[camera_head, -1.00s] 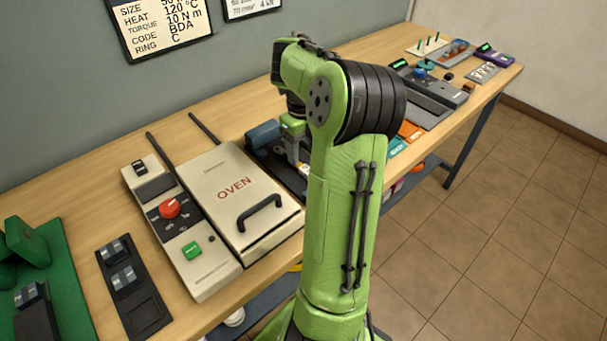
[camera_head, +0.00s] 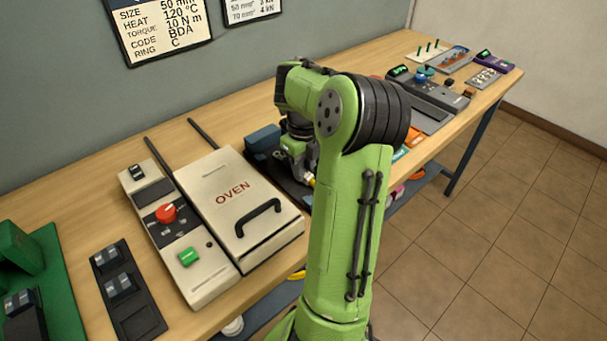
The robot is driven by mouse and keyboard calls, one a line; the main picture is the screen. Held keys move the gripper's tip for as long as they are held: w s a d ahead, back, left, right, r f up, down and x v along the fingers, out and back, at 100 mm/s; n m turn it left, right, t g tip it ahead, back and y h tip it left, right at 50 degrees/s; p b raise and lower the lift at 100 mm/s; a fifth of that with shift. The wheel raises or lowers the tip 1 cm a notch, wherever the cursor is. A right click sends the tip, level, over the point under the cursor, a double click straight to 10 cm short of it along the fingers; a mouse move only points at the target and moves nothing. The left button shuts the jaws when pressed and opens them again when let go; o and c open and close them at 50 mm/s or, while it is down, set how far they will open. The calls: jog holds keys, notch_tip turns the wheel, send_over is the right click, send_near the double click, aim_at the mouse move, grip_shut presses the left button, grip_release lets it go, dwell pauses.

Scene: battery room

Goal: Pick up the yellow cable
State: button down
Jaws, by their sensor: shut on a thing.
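My gripper (camera_head: 304,172) is at the bench just right of the oven, partly hidden behind my green arm. It is shut on the yellow cable (camera_head: 311,181). Only a small yellow piece of the cable shows at the fingertips, beside the arm. The rest of the cable and the exact grip are hidden. The dark tray or fixture (camera_head: 291,188) lies under and beside the gripper.
The oven (camera_head: 222,176) with its black handle and the control box (camera_head: 185,258) stand left of my gripper. A blue block (camera_head: 262,138) is close behind it. Another yellow item (camera_head: 297,274) lies on the lower shelf.

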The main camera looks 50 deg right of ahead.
notch_tip(320, 180, up, 10)
jog(key=p, duration=0.4)
jog(key=f+b, duration=0.3)
jog(key=w+f+b, duration=0.1)
jog(key=f+b, duration=0.1)
jog(key=f, duration=0.1)
jog(key=f+b, duration=0.3)
jog(key=shift+w+d+b, duration=0.15)
jog(key=shift+w+b, duration=0.05)
jog(key=shift+b, duration=0.1)
jog(key=shift+r, duration=0.1)
jog(key=shift+b, duration=0.4)
dwell(0.4)
jog(key=shift+f, duration=0.55)
dwell(0.4)
jog(key=c, duration=0.8)
grip_release()
jog(key=shift+c, duration=0.2)
notch_tip(320, 180, up, 16)
jog(key=p, duration=0.9)
jog(key=shift+p, duration=0.35)
